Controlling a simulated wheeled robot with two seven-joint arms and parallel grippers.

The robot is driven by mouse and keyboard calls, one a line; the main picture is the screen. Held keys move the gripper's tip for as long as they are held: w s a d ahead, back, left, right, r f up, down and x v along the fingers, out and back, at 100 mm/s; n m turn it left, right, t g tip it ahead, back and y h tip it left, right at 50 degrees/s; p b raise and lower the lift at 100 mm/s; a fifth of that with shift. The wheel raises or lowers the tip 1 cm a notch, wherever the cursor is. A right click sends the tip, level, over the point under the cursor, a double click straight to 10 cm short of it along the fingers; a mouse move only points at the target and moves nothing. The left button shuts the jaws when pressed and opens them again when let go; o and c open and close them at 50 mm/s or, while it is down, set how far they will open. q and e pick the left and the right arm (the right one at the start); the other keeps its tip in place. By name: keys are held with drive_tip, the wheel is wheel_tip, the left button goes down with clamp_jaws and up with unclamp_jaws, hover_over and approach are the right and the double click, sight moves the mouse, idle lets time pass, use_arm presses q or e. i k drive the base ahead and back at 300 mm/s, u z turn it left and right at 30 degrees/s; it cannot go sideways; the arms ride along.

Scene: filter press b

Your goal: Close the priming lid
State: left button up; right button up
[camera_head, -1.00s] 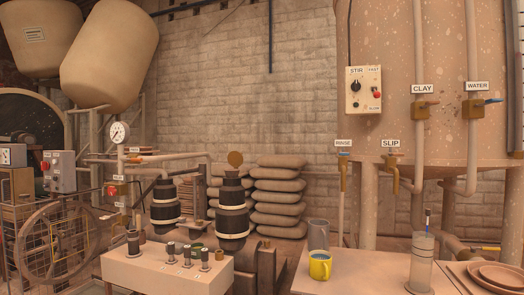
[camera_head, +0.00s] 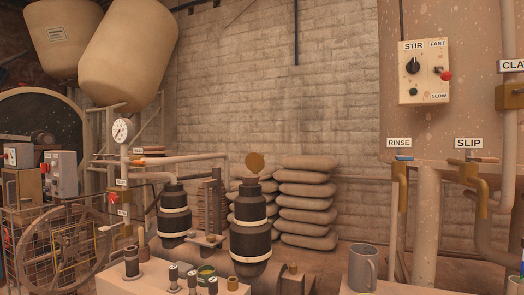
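A round, tan, lid-like disc (camera_head: 255,162) stands upright on top of the right-hand black vessel with cream bands (camera_head: 250,240). It looks like the priming lid, raised open. The opening under it cannot be seen from this angle. A second, similar black vessel (camera_head: 173,222) stands to the left, with no raised disc visible on it. Neither of my grippers is in view, and nothing of mine touches the disc.
A pale block with several small fittings (camera_head: 150,280) stands in front of the vessels. A grey mug (camera_head: 363,268) is at the lower right. Stacked sacks (camera_head: 308,200) lie behind. A spoked wheel (camera_head: 65,250) and pressure gauge (camera_head: 122,131) are left. The stir panel (camera_head: 424,72) hangs right.

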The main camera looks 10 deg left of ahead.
sight(254, 162)
drive_tip(key=u, duration=0.5)
drive_tip(key=i, duration=0.7)
drive_tip(key=u, duration=0.6)
